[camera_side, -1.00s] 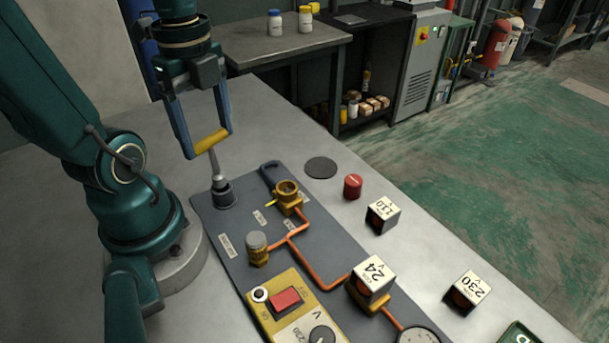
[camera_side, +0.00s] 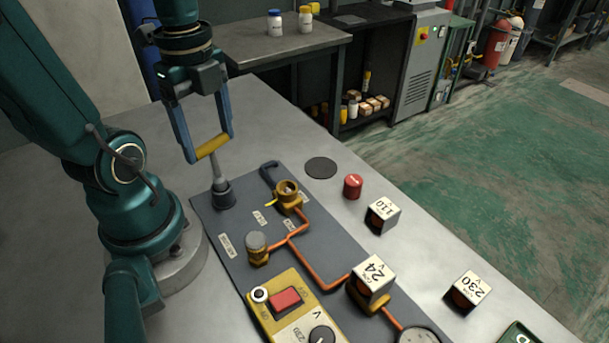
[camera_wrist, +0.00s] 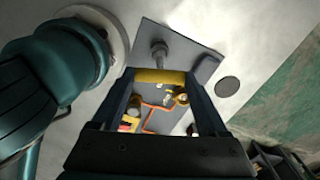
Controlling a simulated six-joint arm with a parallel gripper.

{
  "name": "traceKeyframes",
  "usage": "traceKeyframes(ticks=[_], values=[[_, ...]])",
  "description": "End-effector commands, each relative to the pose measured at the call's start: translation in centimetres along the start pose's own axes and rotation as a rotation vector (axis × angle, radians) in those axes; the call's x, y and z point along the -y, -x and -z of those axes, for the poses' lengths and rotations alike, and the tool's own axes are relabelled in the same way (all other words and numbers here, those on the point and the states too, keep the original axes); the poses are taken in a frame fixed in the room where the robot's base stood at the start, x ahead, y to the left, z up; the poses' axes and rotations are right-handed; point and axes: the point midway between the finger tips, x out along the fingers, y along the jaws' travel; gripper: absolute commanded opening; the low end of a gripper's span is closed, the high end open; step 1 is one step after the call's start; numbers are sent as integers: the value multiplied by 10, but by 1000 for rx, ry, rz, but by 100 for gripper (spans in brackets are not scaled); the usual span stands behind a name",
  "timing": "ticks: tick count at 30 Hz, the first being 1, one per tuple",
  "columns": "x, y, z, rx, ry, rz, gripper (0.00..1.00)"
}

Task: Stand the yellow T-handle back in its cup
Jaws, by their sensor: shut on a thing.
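The yellow T-handle (camera_side: 212,146) is held crosswise between the blue fingers of my gripper (camera_side: 207,151). Its grey shaft (camera_side: 217,170) points down, with its lower end at the dark cup (camera_side: 224,195) on the grey board. The shaft looks close to upright, tilted slightly. I cannot tell how deep its end sits inside the cup. In the wrist view the yellow bar (camera_wrist: 160,76) spans the gap between my fingertips (camera_wrist: 160,80), and the cup (camera_wrist: 159,50) shows just beyond it.
On the grey board (camera_side: 240,228) stand a brass valve (camera_side: 288,196), copper pipes and a yellow switch box (camera_side: 292,308). A red cap (camera_side: 353,186) and several marked cubes (camera_side: 383,215) are to the right. A dark disc (camera_side: 321,167) lies flat on the table.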

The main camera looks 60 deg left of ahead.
Motion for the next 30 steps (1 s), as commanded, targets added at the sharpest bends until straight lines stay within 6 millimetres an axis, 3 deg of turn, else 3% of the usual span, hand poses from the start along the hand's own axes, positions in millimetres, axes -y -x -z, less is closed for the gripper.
traceKeyframes(ticks=[30], values=[[0,-22,0,0,0,-1,23]])
